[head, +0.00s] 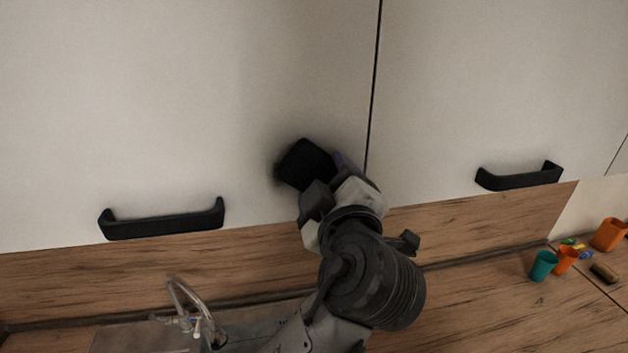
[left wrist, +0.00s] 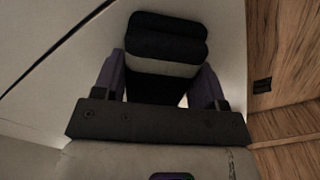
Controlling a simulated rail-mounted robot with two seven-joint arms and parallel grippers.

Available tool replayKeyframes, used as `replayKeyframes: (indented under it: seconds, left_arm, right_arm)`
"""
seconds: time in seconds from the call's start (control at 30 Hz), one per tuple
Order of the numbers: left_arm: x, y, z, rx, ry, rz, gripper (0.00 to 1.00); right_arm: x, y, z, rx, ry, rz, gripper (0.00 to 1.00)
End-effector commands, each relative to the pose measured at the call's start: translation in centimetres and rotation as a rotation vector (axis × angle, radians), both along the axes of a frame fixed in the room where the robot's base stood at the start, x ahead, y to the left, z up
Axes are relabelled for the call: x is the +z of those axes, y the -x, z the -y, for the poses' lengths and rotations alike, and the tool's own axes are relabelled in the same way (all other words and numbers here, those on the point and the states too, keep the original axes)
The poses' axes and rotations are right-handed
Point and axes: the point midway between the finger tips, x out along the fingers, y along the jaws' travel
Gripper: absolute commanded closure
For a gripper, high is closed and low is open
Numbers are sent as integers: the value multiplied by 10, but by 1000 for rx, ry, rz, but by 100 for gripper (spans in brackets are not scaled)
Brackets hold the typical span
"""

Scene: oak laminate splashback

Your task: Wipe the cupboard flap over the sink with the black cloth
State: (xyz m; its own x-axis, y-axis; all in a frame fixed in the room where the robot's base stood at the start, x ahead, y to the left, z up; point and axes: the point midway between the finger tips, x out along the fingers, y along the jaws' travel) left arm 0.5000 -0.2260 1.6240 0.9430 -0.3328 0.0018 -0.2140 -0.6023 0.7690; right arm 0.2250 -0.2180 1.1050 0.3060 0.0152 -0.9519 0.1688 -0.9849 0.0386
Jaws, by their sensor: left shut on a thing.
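The black cloth (head: 306,164) is at the white cupboard flap (head: 190,100) over the sink, near the flap's lower right part. My left gripper (head: 328,178) is shut on the cloth. In the left wrist view the cloth (left wrist: 166,45) shows as dark folds between the two purple fingers of the gripper (left wrist: 164,85), with a pale band across it. The cloth looks close to the flap or touching it; exact contact is hard to tell. The sink (head: 150,338) is partly visible below, half hidden by my arm. My right gripper is in neither view.
The flap has a black handle (head: 162,220) left of the cloth. A second flap with a handle (head: 520,177) is to the right, past a narrow gap. A tap (head: 190,312) rises below. A teal cup (head: 543,265), orange cups (head: 608,234) and a brown item (head: 604,273) stand at the right.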

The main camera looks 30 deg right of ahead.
Motion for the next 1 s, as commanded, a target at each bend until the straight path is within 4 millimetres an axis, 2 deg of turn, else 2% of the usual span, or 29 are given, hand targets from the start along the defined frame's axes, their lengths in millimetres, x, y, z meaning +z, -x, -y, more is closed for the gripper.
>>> replayKeyframes:
  seconds: [0.23,0.6,1.0]
  left_arm:
    - [-2,1,-1,1,0,-2,58]
    - [-2,-11,-27,2,1,-4,58]
    - [-3,-19,-45,6,1,-6,58]
  right_arm:
    - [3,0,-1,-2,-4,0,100]
    - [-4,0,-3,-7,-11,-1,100]
    - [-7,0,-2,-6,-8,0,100]
